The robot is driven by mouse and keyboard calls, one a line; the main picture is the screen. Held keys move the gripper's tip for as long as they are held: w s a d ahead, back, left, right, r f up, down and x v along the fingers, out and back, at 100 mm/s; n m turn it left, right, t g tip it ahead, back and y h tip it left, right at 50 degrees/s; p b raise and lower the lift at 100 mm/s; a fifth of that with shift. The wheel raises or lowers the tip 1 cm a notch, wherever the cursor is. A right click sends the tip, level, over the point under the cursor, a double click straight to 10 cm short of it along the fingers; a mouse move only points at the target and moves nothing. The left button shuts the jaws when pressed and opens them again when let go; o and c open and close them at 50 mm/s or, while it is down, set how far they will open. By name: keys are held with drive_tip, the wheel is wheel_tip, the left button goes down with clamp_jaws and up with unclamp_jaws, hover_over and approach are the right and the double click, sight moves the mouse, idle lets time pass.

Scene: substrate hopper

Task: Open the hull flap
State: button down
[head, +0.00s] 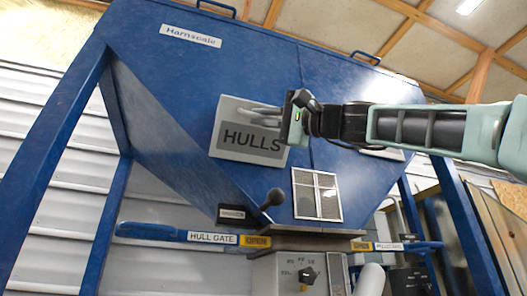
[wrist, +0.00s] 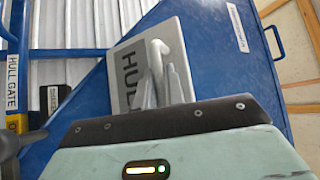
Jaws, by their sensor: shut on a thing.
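The hull flap (head: 232,148) is a grey plate with a dark "HULLS" label on the sloping blue hopper front, and it looks closed against it. It also shows in the wrist view (wrist: 128,62), turned on its side. A light grey bar handle (wrist: 160,52) stands out from the flap. My gripper (head: 268,112) reaches in from the right in the head view, its fingers at the handle. In the wrist view my fingers (wrist: 162,88) are shut on the handle. My gripper hides the right end of the flap.
The blue hopper (head: 170,75) fills the middle. Below the flap are a ball-topped lever (head: 273,198), a mesh window (head: 317,195), a blue "HULL GATE" lever (head: 165,232) and a control box (head: 300,273). Blue legs (head: 55,140) stand at the sides.

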drive_tip(key=c, duration=1.5)
unclamp_jaws()
drive_tip(key=b+v, duration=0.9)
drive_tip(key=v, duration=0.8)
drive_tip(key=shift+d+f, duration=0.2)
